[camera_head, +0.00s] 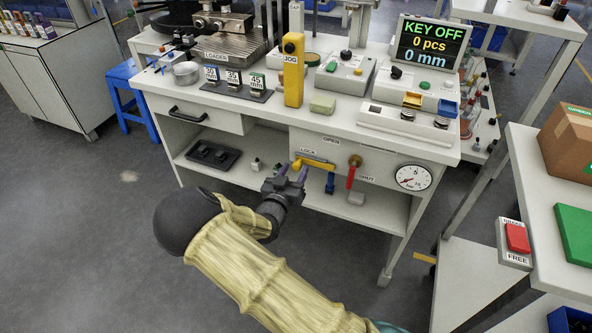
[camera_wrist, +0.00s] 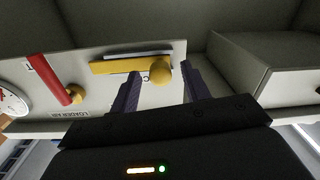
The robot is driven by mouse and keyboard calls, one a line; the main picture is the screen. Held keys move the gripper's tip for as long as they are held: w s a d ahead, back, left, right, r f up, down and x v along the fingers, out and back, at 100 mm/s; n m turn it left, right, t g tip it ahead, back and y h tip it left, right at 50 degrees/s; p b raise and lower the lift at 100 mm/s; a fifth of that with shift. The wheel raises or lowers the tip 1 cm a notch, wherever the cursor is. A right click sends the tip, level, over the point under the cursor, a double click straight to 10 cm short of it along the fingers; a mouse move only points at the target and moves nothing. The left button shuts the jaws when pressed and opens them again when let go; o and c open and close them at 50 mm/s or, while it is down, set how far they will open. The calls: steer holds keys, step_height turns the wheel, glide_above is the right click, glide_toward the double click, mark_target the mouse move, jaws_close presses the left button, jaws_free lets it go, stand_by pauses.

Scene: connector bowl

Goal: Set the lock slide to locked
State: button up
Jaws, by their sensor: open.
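The lock slide is a yellow bar (camera_head: 316,164) on the front panel of the white workbench, close to the LOCK label. In the wrist view the yellow bar (camera_wrist: 118,66) runs sideways and has a round yellow knob (camera_wrist: 161,72) at its right end. My gripper (camera_head: 293,172) is in front of the panel at the slide's left end. In the wrist view my gripper (camera_wrist: 160,80) is open, with one dark finger on each side of the knob. I cannot tell whether either finger touches it. The fingers partly hide the slide in the head view.
A red valve handle (camera_head: 350,178) and a round pressure gauge (camera_head: 413,177) are right of the slide. A drawer (camera_head: 190,112) is at the left. The shelf below holds a black tray (camera_head: 213,154). The floor in front is clear.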

steer(key=shift+x, duration=1)
